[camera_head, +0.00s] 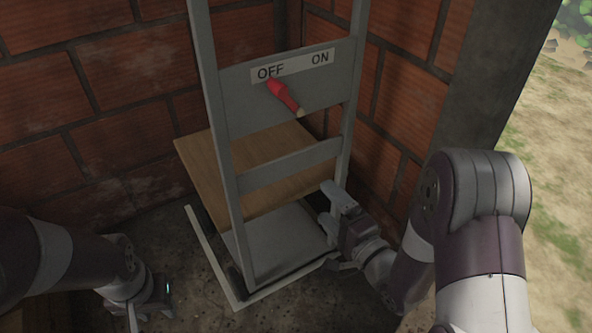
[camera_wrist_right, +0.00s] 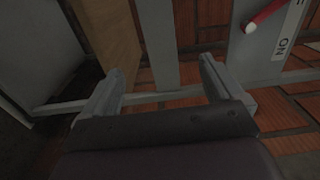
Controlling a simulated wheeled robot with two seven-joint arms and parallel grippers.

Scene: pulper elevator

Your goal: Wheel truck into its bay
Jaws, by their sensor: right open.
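A grey upright frame (camera_head: 226,150), which looks like the truck, stands in a brick corner. It has two tall side rails, crossbars and a flat grey base plate (camera_head: 275,245). A pale border strip (camera_head: 212,262) runs on the floor around the base. My right gripper (camera_head: 332,228) is low beside the right rail. In the right wrist view its jaws (camera_wrist_right: 162,85) are open, with a grey upright (camera_wrist_right: 158,45) seen beyond the gap; contact cannot be told. My left gripper (camera_head: 150,308) is low at the left, apart from the frame; its fingers are unclear.
A crossbar carries an OFF/ON label (camera_head: 292,65) and a red lever (camera_head: 284,96) at the OFF side. A wooden board (camera_head: 262,190) sits within or behind the frame. Brick walls (camera_head: 90,100) close the back and right. A concrete pillar (camera_head: 500,70) borders open ground at right.

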